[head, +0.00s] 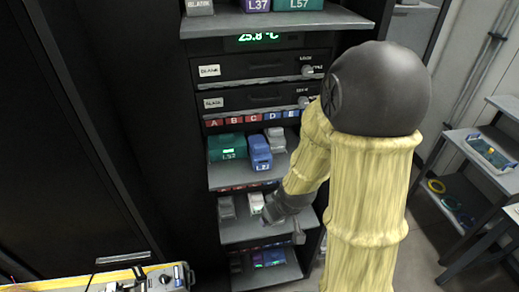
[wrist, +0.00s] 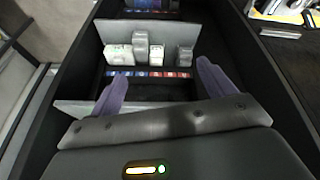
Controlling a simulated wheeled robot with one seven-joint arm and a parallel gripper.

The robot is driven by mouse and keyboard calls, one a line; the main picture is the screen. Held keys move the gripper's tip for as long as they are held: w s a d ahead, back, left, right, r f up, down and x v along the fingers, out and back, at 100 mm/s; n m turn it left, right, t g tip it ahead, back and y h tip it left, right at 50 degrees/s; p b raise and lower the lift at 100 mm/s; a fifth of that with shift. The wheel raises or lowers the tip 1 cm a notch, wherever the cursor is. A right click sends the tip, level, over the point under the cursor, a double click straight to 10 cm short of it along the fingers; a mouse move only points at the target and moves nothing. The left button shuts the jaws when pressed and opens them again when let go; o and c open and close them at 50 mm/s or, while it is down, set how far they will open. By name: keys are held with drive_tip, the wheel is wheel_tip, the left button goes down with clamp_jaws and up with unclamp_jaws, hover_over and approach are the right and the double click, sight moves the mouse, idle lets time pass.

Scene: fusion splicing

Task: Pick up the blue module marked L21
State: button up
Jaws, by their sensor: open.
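The blue module (head: 260,152) stands on the upper of the open shelves in the head view, between a green module and a grey one. Its front label looks like L21, though it is small. I cannot make it out in the wrist view. My gripper (wrist: 160,70) is open, its two purple fingers spread with nothing between them. In the head view my gripper (head: 285,212) is below the blue module, in front of the middle shelf and apart from the module.
The green module (head: 227,146) is left of the blue one, and a grey module (head: 276,139) is right. The middle shelf (head: 240,235) holds a grey module (head: 226,207) and a white one (head: 256,202). A lower shelf (head: 265,278) holds dark modules. Dark cabinet walls flank the shelves.

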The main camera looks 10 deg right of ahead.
drive_tip(key=w+a+f+n+t+y+p, duration=0.3)
drive_tip(key=w+a+f+t+y+p, duration=0.1)
drive_tip(key=w+a+t+y+p, duration=0.15)
drive_tip(key=w+d+r+m+t+h+p, duration=0.1)
drive_tip(key=d+r+m+t+h+p, duration=0.2)
drive_tip(key=d+r+m+t+h, duration=0.2)
drive_tip(key=m+t+h, duration=0.1)
drive_tip(key=t, duration=0.2)
drive_tip(key=shift+d+r, duration=0.25)
drive_tip(key=shift+r, duration=0.1)
